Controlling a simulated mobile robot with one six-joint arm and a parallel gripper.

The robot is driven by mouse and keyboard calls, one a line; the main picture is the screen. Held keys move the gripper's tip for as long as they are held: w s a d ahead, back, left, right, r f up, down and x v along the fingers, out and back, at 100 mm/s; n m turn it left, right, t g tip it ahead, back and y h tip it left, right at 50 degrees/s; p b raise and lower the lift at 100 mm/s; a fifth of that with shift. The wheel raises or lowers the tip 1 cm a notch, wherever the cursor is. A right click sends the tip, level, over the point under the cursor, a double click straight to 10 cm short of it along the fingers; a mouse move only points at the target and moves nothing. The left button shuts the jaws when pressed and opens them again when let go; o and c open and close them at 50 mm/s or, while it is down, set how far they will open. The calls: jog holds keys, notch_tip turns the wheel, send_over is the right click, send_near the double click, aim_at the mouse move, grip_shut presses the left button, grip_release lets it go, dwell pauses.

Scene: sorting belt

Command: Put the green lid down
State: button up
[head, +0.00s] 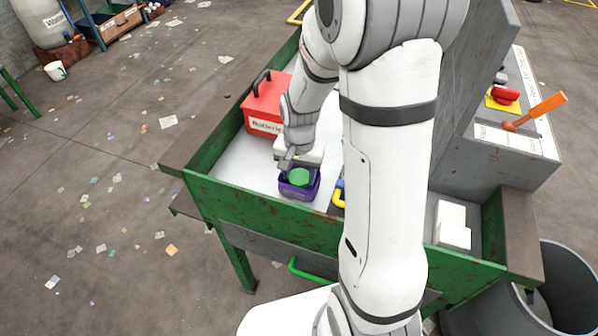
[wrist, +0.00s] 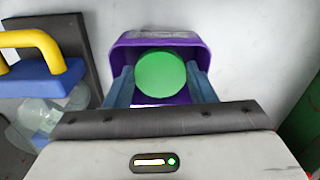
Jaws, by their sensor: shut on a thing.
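The green lid (wrist: 160,74) is a round disc between my gripper's two blue-grey fingers in the wrist view. My gripper (wrist: 162,85) is shut on the lid. Lid and fingertips are over the open purple bin (wrist: 203,57), and the bin's walls show around the lid. In the head view the green lid (head: 299,178) shows at the mouth of the purple bin (head: 298,194), below my gripper (head: 297,168). I cannot tell whether the lid touches the bin's floor.
A red box labelled for batteries (head: 262,124) stands behind the purple bin on the white surface. A yellow handle on a blue block (wrist: 41,76) and a clear container (wrist: 38,114) are close on the left in the wrist view. A green rim (head: 262,213) edges the table.

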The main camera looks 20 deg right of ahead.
aim_at(299, 178)
jog(key=shift+f, duration=0.3)
jog(key=o, duration=0.7)
jog(key=shift+c, duration=0.2)
jog(key=shift+r, duration=0.1)
notch_tip(299, 178, up, 13)
jog(key=s+r+n+t, duration=0.1)
jog(key=s+r+n, duration=0.1)
jog(key=s, duration=0.5)
jog(key=s+r+n+t, duration=0.2)
jog(key=s+r+n, duration=0.1)
jog(key=s, duration=0.4)
jog(key=shift+d+r+n+p, duration=0.25)
jog(key=shift+n+p, duration=0.1)
jog(key=shift+n, duration=0.25)
